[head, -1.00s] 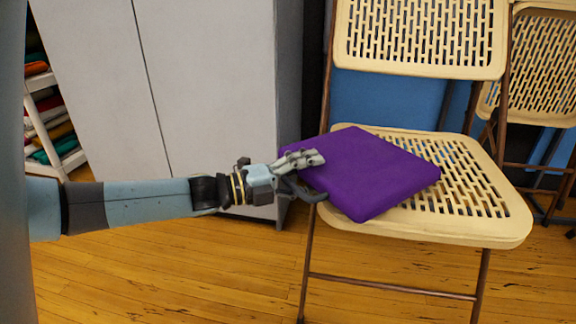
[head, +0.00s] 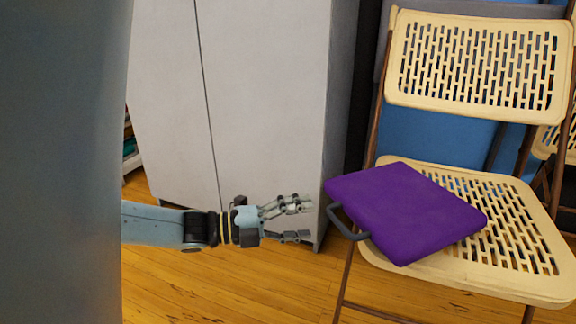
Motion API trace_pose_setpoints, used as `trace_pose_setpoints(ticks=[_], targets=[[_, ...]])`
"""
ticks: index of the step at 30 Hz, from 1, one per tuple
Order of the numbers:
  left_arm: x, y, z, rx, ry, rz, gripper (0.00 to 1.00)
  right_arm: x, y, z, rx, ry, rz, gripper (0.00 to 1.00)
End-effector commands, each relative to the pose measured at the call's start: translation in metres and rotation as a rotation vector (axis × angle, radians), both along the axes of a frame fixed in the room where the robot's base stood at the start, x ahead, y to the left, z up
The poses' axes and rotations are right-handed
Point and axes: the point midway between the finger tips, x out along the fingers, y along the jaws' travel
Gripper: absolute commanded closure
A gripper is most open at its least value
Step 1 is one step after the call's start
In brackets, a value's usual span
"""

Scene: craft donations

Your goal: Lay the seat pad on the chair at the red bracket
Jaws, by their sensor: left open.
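The purple seat pad (head: 408,212) lies on the seat of the cream folding chair (head: 515,290). It sits turned at an angle on the left part of the seat, with its left corner over the edge. Its dark handle (head: 346,223) sticks out on the left side. My left gripper (head: 303,220) is open and empty, to the left of the handle and apart from it. My right gripper does not show. I see no red bracket in this view.
A grey cabinet (head: 265,95) stands behind my left arm. Another folding chair (head: 548,142) is partly visible at the right edge. Blue panels (head: 425,138) stand behind the chair. The wooden floor (head: 230,290) in front of the cabinet is clear.

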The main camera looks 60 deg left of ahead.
Motion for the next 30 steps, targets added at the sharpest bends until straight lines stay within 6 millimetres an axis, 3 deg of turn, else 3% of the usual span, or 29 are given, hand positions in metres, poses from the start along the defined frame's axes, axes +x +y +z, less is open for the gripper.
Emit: trace_pose_setpoints(ticks=[7, 12, 21, 25, 30], targets=[[-0.005, -0.055, -0.037, -0.310, 0.393, 0.298, 0.39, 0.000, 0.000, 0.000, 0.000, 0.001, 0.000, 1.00], [-0.045, -0.097, -0.049, -0.605, 0.754, 0.616, 0.39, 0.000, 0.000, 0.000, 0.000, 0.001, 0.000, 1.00], [-0.150, -0.150, -0.016, -0.964, 1.216, 1.125, 0.39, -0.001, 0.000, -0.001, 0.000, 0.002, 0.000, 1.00], [-0.172, -0.159, -0.005, -1.011, 1.290, 1.222, 0.39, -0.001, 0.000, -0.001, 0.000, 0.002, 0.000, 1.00], [-0.177, -0.160, -0.003, -1.016, 1.308, 1.246, 0.39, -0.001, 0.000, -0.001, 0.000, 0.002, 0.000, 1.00]])
